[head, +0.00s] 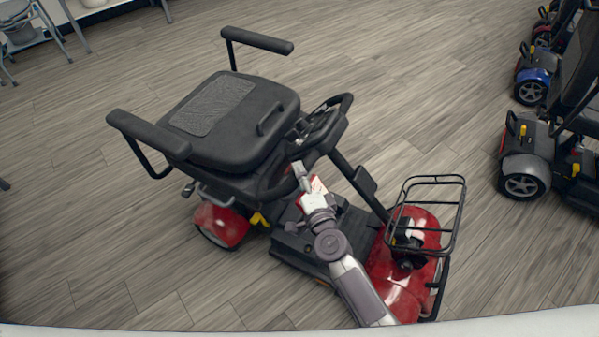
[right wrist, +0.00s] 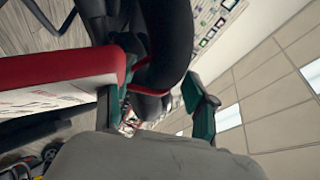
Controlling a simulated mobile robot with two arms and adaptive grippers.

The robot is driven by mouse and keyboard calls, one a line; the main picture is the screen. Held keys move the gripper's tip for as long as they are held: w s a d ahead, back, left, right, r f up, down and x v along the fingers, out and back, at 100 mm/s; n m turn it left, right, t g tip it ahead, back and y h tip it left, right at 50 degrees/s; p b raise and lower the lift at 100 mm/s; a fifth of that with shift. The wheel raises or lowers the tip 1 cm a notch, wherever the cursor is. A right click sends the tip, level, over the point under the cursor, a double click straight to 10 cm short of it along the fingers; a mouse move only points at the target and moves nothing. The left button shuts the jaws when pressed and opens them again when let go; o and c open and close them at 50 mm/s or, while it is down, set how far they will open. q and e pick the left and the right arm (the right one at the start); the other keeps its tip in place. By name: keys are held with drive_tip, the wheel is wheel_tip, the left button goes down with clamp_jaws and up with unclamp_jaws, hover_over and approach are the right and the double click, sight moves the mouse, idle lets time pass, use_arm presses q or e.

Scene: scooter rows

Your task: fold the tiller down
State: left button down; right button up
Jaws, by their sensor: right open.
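The red scooter (head: 408,285) stands on the floor with its black seat (head: 240,110) at the left. Its black tiller (head: 352,178) rises from the front deck and leans back towards the seat, with the looped handlebar (head: 345,103) close to the seat's edge. My right gripper (head: 301,172) is at the near side of the handlebar. In the right wrist view its two dark green fingers are apart, and a thick black curved grip (right wrist: 170,40) shows just beyond them. I cannot tell whether they touch it. My left gripper is not in view.
A wire basket (head: 428,190) sits over the scooter's front. A red and white piece (right wrist: 60,82) is close beside my right fingers; I cannot tell what it is. More scooters (head: 530,170) stand at the right. The floor (head: 90,240) at the left is clear.

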drive_tip(key=shift+x, duration=0.8)
clamp_jaws()
